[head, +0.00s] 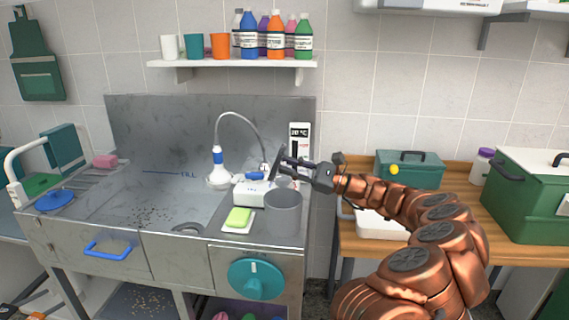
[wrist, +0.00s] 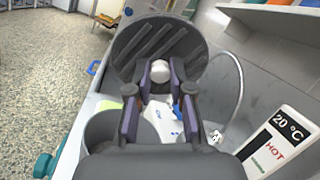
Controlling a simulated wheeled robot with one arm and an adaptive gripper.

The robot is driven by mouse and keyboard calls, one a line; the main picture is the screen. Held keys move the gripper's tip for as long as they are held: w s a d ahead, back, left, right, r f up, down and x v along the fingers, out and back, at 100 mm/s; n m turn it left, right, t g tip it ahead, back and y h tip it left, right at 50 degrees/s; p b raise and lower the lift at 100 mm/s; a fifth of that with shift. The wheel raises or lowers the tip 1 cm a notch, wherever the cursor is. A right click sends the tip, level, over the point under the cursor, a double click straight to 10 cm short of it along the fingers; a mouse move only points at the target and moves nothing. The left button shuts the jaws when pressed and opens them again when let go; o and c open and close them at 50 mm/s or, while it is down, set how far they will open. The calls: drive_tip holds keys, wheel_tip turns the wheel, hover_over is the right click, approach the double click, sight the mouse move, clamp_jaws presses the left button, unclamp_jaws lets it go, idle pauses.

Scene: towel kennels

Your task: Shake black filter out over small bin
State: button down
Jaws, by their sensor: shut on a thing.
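My gripper (head: 300,168) is shut on the black filter (head: 277,162), which stands nearly edge-on to the head view. In the wrist view the filter (wrist: 150,35) is a dark round disc with slanted slots and a pale knob (wrist: 160,70) between the fingers of my gripper (wrist: 160,98). The small grey bin (head: 283,214) stands open on the right ledge of the steel tub, below the filter and gripper. The bin also shows at lower left in the wrist view (wrist: 105,130). I cannot tell whether the filter is directly above its opening. The bin's inside is mostly hidden.
A white box (head: 250,196), a green sponge (head: 238,217) and a shower head (head: 218,175) sit beside the bin. A temperature display (head: 299,140) is on the wall behind. Dark specks (head: 150,217) lie in the tub (head: 115,205). A wooden bench (head: 455,200) with green boxes is at right.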

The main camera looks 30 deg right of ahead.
sight(284, 146)
drive_tip(key=r+g+h+p, duration=0.2)
drive_tip(key=g+h+p, duration=0.1)
drive_tip(key=p, duration=0.3)
drive_tip(key=r+g+h+p, duration=0.2)
drive_tip(key=g+h+p, duration=0.1)
drive_tip(key=p, duration=0.3)
drive_tip(key=r+n+g+h+p, duration=0.1)
drive_tip(key=r+g+h+p, duration=0.1)
drive_tip(key=p, duration=0.4)
drive_tip(key=shift+w+a+r+g+h+p, duration=0.1)
drive_tip(key=shift+a+g+h+p, duration=0.1)
drive_tip(key=shift+g+h, duration=0.3)
drive_tip(key=shift+w+a+g+h+p, duration=0.1)
drive_tip(key=shift+a+g+h, duration=0.05)
drive_tip(key=shift+g+h, duration=0.3)
drive_tip(key=shift+a+r+g+h+p, duration=0.1)
drive_tip(key=shift+r+g+h+p, duration=0.2)
drive_tip(key=shift+h+p, duration=0.3)
drive_tip(key=shift+w+f+g, duration=0.1)
drive_tip(key=shift+f+g, duration=0.05)
drive_tip(key=shift+g, duration=0.1)
drive_tip(key=g+h, duration=0.1)
drive_tip(key=r+g+h, duration=0.1)
drive_tip(key=h, duration=0.1)
drive_tip(key=shift+w+a+r+g+h, duration=0.35)
drive_tip(key=shift+r+g, duration=0.05)
drive_tip(key=shift+a+r+g+h, duration=0.15)
drive_tip(key=shift+r+g+h, duration=0.25)
drive_tip(key=shift+g+h, duration=0.2)
